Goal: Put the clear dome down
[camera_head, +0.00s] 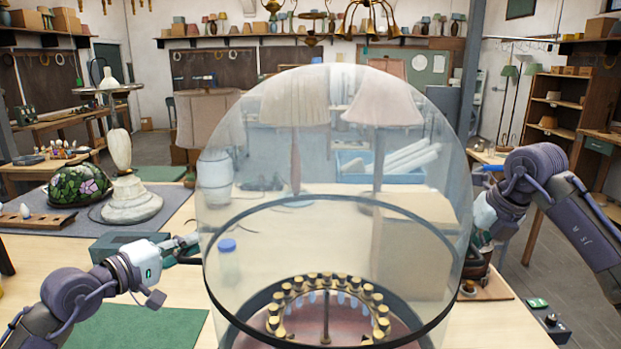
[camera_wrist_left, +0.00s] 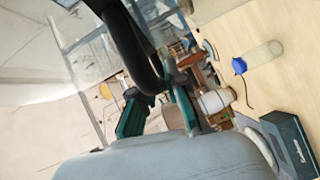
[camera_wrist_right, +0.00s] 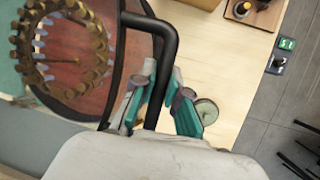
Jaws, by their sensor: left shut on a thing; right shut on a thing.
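The clear dome (camera_head: 330,85) stands upright in the middle of the head view, with a black rim around its open bottom. Both my grippers hold it from its sides. My left gripper (camera_head: 190,246) is shut on a black handle (camera_wrist_left: 137,50) at the dome's left. My right gripper (camera_wrist_right: 160,95) is shut on the black handle (camera_wrist_right: 166,60) at the right; its fingers are mostly hidden behind the dome in the head view. The rim appears raised over a round reddish base (camera_wrist_right: 118,88) carrying a ring of brass cups (camera_head: 325,280). The exact gap is unclear.
A green mat (camera_head: 140,328) lies on the table at front left. A grey box (camera_head: 125,246), a blue-capped bottle (camera_wrist_left: 262,55) and a floral lampshade (camera_head: 78,186) are on the left. A small wooden board (camera_head: 487,287) lies near the right table edge.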

